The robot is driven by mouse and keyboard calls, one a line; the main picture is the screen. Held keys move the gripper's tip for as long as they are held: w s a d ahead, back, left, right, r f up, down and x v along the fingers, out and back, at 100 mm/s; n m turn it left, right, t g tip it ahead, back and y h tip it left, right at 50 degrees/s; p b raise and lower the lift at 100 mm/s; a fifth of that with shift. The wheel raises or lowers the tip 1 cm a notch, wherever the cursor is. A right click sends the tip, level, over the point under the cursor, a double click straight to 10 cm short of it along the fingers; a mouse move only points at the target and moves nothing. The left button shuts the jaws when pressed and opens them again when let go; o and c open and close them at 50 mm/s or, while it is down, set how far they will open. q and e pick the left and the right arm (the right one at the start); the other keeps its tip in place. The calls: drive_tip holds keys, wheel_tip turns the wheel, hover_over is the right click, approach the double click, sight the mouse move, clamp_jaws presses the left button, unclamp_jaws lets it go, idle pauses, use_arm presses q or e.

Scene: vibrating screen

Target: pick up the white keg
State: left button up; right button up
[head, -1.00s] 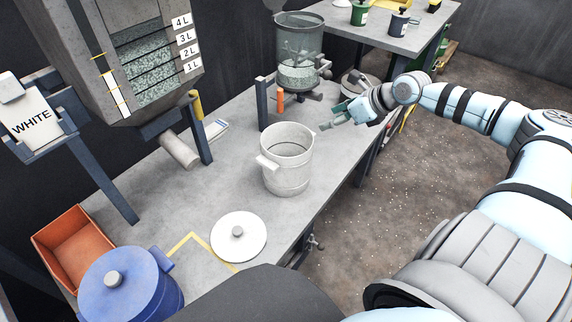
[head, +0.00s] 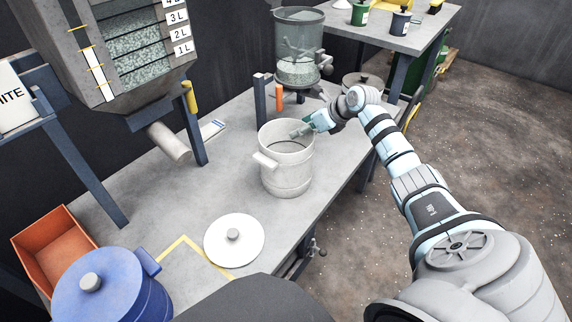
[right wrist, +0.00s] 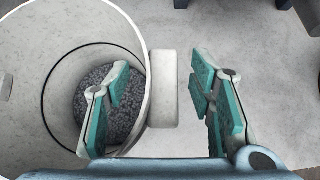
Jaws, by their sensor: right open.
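The white keg (head: 287,170) stands upright and open-topped on the grey bench, with one side handle (head: 265,161) facing left. In the right wrist view the keg (right wrist: 152,25) fills the left side, with grey granules (right wrist: 92,105) inside. My right gripper (head: 303,130) is open at the keg's far rim. In the right wrist view its fingers (right wrist: 162,75) straddle the far-side handle (right wrist: 163,90): one finger appears over the keg's mouth, the other outside. Whether they touch the keg cannot be told. My left gripper is out of view.
A white lid (head: 234,241) lies in front of the keg on the bench (head: 200,205). A blue lidded keg (head: 115,295) and an orange bin (head: 55,250) are at lower left.

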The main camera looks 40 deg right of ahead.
drive_tip(key=shift+s+r, duration=0.1)
drive_tip(key=shift+r, duration=0.05)
drive_tip(key=c, duration=0.3)
clamp_jaws()
drive_tip(key=shift+r, duration=0.15)
